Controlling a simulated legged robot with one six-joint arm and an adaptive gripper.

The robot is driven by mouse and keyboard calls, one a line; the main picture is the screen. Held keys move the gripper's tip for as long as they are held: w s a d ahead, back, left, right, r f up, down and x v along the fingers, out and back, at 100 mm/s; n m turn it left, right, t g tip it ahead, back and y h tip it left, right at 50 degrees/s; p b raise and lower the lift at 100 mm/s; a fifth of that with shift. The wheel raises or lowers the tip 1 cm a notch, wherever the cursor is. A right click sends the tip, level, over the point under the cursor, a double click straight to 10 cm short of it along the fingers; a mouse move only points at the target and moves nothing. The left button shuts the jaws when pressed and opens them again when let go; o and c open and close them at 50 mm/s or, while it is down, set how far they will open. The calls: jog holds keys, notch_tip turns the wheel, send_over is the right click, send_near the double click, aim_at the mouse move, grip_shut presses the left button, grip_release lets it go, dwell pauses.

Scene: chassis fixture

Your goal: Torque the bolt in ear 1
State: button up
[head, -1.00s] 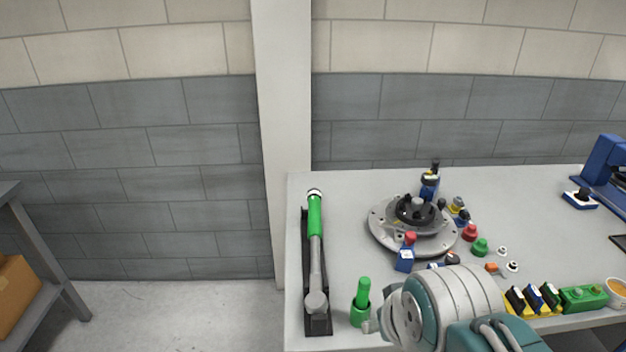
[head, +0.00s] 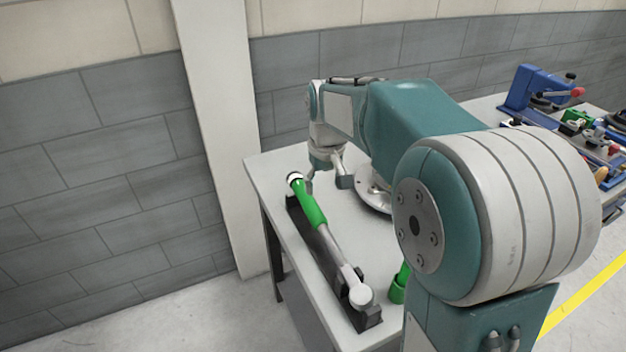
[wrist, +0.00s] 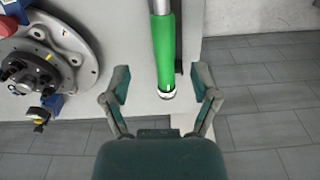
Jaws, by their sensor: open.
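The torque wrench, with a green handle (head: 309,203) and grey shaft, lies in a black holder along the left edge of the workbench. Its green handle (wrist: 163,50) also shows in the wrist view, with the white-ringed end between and just ahead of my fingertips. My gripper (wrist: 160,85) is open and empty; the fingers stand on either side of the handle's line, apart from it. The round chassis fixture (wrist: 75,50) is at the left in the wrist view, with a dark hub and blue clamps. In the head view my arm hides most of it. I cannot tell which ear is ear 1.
A green cup-like holder (head: 398,290) stands right of the wrench, partly behind my arm. A blue vise-like device (head: 530,88) and small parts are at the right. A wall pillar (head: 212,130) rises behind the bench's left corner.

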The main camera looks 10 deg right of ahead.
aim_at(315, 210)
jog(key=shift+g, duration=0.4)
jog(key=w+f, duration=0.3)
jog(key=shift+w+a, duration=0.2)
jog(key=shift+w, duration=0.1)
jog(key=shift+a+f, duration=0.5)
jog(key=f, duration=0.8)
jog(key=shift+d, duration=0.3)
jog(key=shift+a+f, duration=0.2)
jog(key=shift+f, duration=0.35)
jog(key=shift+d, duration=0.15)
